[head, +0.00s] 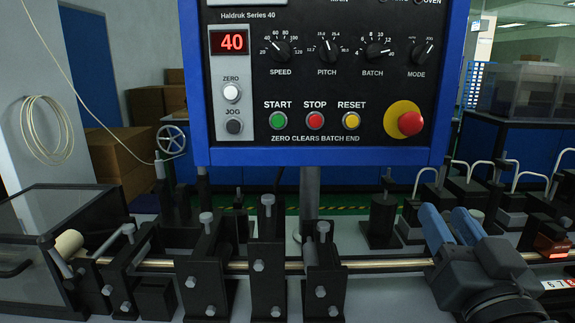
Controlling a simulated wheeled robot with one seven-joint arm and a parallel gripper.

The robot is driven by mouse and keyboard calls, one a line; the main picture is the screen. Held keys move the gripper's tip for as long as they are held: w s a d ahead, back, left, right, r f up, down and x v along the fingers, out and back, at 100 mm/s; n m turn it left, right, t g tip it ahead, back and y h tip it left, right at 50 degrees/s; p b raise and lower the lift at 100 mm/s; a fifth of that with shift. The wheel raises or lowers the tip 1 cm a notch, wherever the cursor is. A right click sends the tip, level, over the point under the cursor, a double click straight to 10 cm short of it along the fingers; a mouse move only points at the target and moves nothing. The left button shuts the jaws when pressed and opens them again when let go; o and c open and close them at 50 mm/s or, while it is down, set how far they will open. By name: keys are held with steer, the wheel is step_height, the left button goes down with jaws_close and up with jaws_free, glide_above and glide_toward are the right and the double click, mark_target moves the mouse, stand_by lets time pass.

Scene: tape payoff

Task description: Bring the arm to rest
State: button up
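My gripper (444,212) is at the lower right of the head view, with its dark wrist nearest the camera. Its two blue-grey fingers point away from me and stand apart with a gap between them. I see nothing held between them. The gripper is in front of the machine bench, near the thin brass-coloured rod (385,264); whether it touches anything there I cannot tell. The rest of my arm is out of view.
A blue-framed control panel (325,155) on a post (310,190) shows a red 40, knobs, buttons and a red emergency stop (410,122). Black clamp blocks (205,270) with bolts line the rod. A clear-sided box (30,270) stands left; cartons (118,160) are behind.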

steer(key=s+d+f+n+g+y, duration=0.2)
steer(key=s+f+n, duration=0.1)
steer(key=s+f, duration=0.7)
steer(key=s+f+g, duration=0.2)
steer(key=s+f, duration=0.3)
steer(key=s, duration=0.8)
steer(key=s+a+f+g+h, duration=0.1)
steer(key=s+f, duration=0.4)
steer(key=s, duration=0.8)
steer(key=shift+s+a+m+g, duration=0.15)
steer(key=shift+s+m+g, duration=0.25)
